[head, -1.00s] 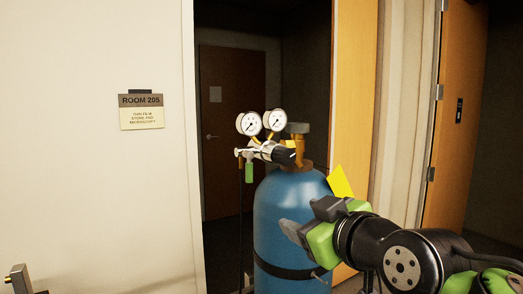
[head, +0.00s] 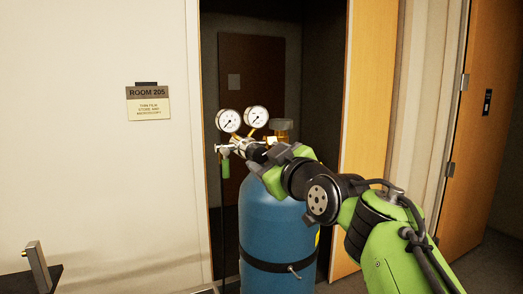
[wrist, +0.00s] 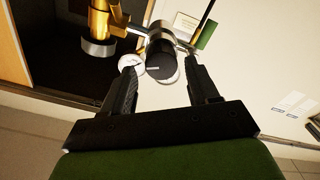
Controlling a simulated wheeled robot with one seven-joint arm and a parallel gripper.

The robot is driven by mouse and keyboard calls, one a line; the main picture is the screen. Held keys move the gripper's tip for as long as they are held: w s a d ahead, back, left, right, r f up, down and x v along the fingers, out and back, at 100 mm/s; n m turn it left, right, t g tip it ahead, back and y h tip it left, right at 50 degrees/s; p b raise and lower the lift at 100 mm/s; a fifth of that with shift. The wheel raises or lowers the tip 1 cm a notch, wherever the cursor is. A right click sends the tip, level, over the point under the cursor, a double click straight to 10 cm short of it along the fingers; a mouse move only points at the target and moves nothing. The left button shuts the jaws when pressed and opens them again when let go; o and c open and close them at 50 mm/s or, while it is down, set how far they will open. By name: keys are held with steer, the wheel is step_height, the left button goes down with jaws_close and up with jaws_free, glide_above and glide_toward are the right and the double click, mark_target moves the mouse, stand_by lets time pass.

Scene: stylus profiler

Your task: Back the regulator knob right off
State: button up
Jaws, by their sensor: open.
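The regulator knob (wrist: 161,60) is a black cylinder on the silver regulator body. In the wrist view it is just beyond and between my two dark fingertips, with a visible space on each side. In the head view the knob (head: 256,156) is partly hidden behind my fingers. My gripper (head: 266,161) is open in front of the regulator, and the wrist view shows it empty (wrist: 159,72). I cannot tell whether the fingertips overlap the knob's end. The regulator sits at the top of the blue gas cylinder (head: 265,225).
Two white-faced gauges (head: 242,119) stand above the regulator. A brass valve with a grey handwheel (wrist: 98,49) is beside the knob. A green-handled fitting (head: 225,167) hangs on the left. A doorway surrounds the cylinder, with a wooden door (head: 369,90) at right.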

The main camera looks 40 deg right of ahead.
steer(key=shift+x, duration=1.05)
steer(key=shift+a, duration=0.1)
steer(key=shift+c, duration=0.4)
steer(key=c, duration=1)
steer(key=shift+o, duration=0.2)
steer(key=shift+f+n+b, duration=0.35)
steer(key=shift+n+b, duration=0.75)
steer(key=shift+b, duration=0.15)
steer(key=n+b, duration=0.1)
steer(key=n, duration=0.1)
steer(key=shift+n+b, duration=0.35)
steer(key=shift+n, duration=0.05)
steer(key=shift+r+n, duration=0.1)
steer(key=shift+n, duration=0.6)
steer(key=shift+r, duration=0.15)
